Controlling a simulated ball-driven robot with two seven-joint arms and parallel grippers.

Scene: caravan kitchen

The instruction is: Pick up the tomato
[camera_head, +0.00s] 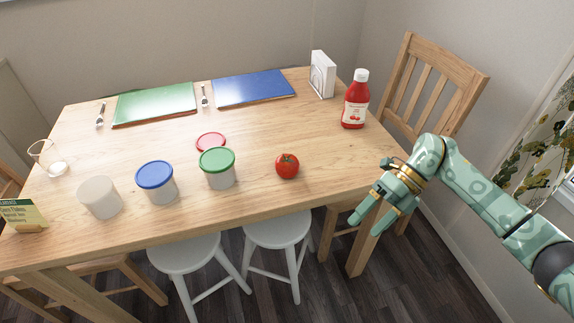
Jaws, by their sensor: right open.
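A red tomato (287,166) with a small green stem sits on the wooden table (270,130), right of the tub with the green lid. My right gripper (364,227) is open and empty. It is beyond the table's right front edge, right of and nearer than the tomato, and apart from it. Its two fingers point down and to the left. My left gripper is not in view.
Tubs with a green lid (217,160) and blue lid (155,175), and a white one (99,197), stand left of the tomato. A red lid (211,142) lies behind. A ketchup bottle (355,100) stands at the back right. White stools (278,232) and a chair (435,75) flank the table.

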